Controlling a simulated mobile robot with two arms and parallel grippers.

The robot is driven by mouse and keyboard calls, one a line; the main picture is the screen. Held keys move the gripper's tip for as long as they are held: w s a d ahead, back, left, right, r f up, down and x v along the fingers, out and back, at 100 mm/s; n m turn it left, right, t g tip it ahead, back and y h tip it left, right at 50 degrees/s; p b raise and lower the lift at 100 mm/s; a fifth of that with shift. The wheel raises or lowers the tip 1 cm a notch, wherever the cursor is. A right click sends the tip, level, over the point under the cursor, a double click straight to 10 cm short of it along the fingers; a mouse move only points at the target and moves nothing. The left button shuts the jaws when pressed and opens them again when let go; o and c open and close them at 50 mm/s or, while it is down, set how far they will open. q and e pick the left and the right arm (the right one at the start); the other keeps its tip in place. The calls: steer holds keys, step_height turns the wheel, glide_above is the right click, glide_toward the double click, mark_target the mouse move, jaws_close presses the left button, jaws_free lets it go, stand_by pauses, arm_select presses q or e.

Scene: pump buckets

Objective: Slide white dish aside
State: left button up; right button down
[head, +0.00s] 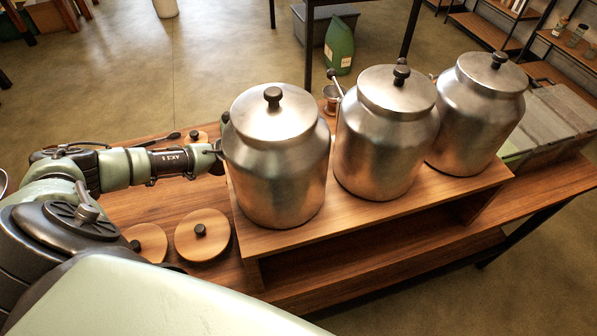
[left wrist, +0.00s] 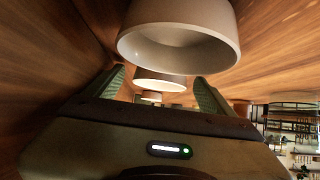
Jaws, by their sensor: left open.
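A white round dish (left wrist: 180,35) fills the upper middle of the left wrist view, close to the camera. Two smaller white round shapes, one of them a white dish (left wrist: 160,82), show beyond it between the fingers. My left gripper (left wrist: 160,76) is open, its two green ribbed fingers apart, with nothing clearly gripped. I cannot tell whether it touches a dish. In the head view my left arm reaches right to the nearest metal bucket (head: 275,165), which hides the jaws and any dish behind it. My right gripper is not in view.
A second metal bucket (head: 385,140) and a third (head: 478,115) stand in a row on the wooden riser (head: 375,225). Round wooden lids, one a knobbed lid (head: 203,245), lie left of the riser. A small metal cup (head: 331,94) is behind the buckets.

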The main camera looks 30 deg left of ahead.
arm_select(q)
steer(key=p+v, duration=0.2)
steer(key=v, duration=0.6)
steer(key=shift+p, duration=0.3)
